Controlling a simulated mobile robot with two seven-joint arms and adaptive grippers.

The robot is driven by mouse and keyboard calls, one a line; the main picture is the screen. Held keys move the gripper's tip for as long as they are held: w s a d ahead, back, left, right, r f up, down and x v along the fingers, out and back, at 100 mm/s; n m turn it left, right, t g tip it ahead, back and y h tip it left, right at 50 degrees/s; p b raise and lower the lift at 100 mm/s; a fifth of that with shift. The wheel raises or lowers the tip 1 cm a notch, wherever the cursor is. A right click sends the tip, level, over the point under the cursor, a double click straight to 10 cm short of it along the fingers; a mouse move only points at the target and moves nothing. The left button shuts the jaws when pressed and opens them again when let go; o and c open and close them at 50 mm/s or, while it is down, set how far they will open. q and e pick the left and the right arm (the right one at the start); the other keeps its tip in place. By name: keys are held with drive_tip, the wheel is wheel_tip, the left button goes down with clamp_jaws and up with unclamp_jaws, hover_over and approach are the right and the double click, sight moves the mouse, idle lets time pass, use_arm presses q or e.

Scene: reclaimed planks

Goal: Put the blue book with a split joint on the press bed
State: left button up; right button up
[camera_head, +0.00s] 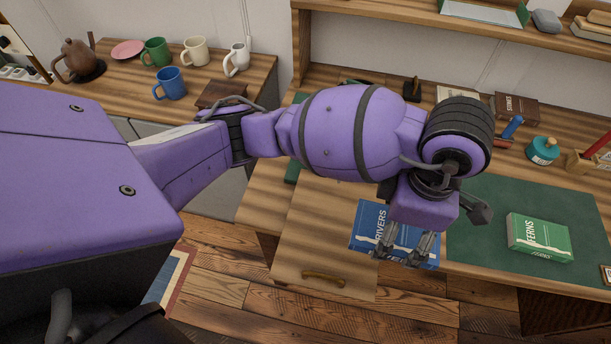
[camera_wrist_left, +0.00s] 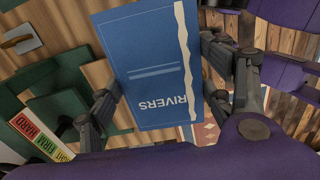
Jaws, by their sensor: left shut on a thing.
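The blue book (camera_head: 369,222), lettered RIVERS, is in my left gripper (camera_head: 405,250), in front of the desk's near edge. In the left wrist view the book (camera_wrist_left: 150,65) lies between the two fingers of my left gripper (camera_wrist_left: 160,95), which is shut on it. A ragged pale strip runs down the cover near one long side. My wrist hides part of the book in the head view. I cannot pick out the press bed with certainty; a colored scale (camera_wrist_left: 38,137) reading HARD, FIRM and LIGHT shows in the wrist view. My right gripper is not in view.
A green FERNS book (camera_head: 540,238) lies on the green mat (camera_head: 490,200) on the desk. A teal jar (camera_head: 542,150) and a brown book (camera_head: 517,108) stand behind. Mugs, including a blue one (camera_head: 170,83), are on the left counter. A drawer front (camera_head: 315,250) is below the desk.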

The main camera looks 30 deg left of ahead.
use_arm(q)
drive_tip(key=shift+a, duration=0.25)
drive_tip(key=w+a+f, duration=0.4)
drive_tip(key=a, duration=0.4)
approach(336, 213)
drive_tip(key=shift+s+d+f+n, duration=0.35)
drive_tip(key=shift+d+f, duration=0.25)
drive_tip(key=shift+d, duration=0.15)
drive_tip(key=shift+w+a+f, duration=0.25)
drive_tip(key=shift+a+f, duration=0.25)
drive_tip(key=shift+f, duration=0.2)
drive_tip(key=shift+w+a+f, duration=0.1)
drive_tip(key=shift+a+f, duration=0.1)
drive_tip(key=shift+f, duration=1.55)
drive_tip(key=shift+f, duration=0.1)
drive_tip(key=shift+f, duration=0.15)
drive_tip(key=o, duration=1.3)
drive_tip(key=shift+o, duration=0.2)
